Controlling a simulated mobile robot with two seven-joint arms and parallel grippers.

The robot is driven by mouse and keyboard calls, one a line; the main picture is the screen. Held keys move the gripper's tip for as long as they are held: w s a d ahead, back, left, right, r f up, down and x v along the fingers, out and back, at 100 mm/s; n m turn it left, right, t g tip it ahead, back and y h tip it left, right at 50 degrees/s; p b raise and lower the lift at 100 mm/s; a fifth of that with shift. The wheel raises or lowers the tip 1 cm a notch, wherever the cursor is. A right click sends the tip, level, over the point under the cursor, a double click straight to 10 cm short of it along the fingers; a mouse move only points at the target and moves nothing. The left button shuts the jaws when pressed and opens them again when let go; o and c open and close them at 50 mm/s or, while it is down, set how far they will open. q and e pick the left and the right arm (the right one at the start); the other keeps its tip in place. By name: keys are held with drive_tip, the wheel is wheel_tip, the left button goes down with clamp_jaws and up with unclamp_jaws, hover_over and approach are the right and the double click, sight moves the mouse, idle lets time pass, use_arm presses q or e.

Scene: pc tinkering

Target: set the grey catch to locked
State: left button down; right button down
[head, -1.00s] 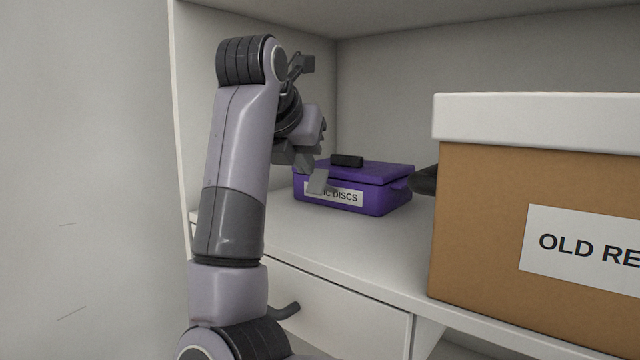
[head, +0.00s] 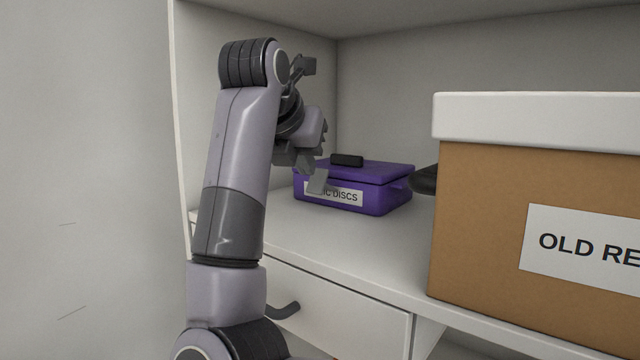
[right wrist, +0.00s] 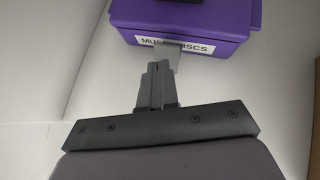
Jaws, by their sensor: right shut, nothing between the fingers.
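The purple box (head: 380,192) with a "MUSIC DISCS" label stands on the shelf. It also shows at the top of the right wrist view (right wrist: 200,33). The grey catch (head: 318,182) is a small light grey plate at the box's front, over part of the label. It angles out from the front face. In the right wrist view the catch (right wrist: 172,52) shows just beyond my fingertips. My right gripper (right wrist: 157,68) is shut and empty, close in front of the catch; whether they touch I cannot tell. My left gripper is not in view.
A black handle (head: 347,160) sits on the box lid. A large brown carton (head: 480,220) with a white lid stands at the right. The cabinet wall is close on the left. The shelf (head: 370,245) before the purple box is clear.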

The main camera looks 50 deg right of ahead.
drive_tip(key=shift+w+d+f, duration=0.1)
drive_tip(key=shift+d+f, duration=0.4)
drive_tip(key=shift+d, duration=0.4)
idle(0.4)
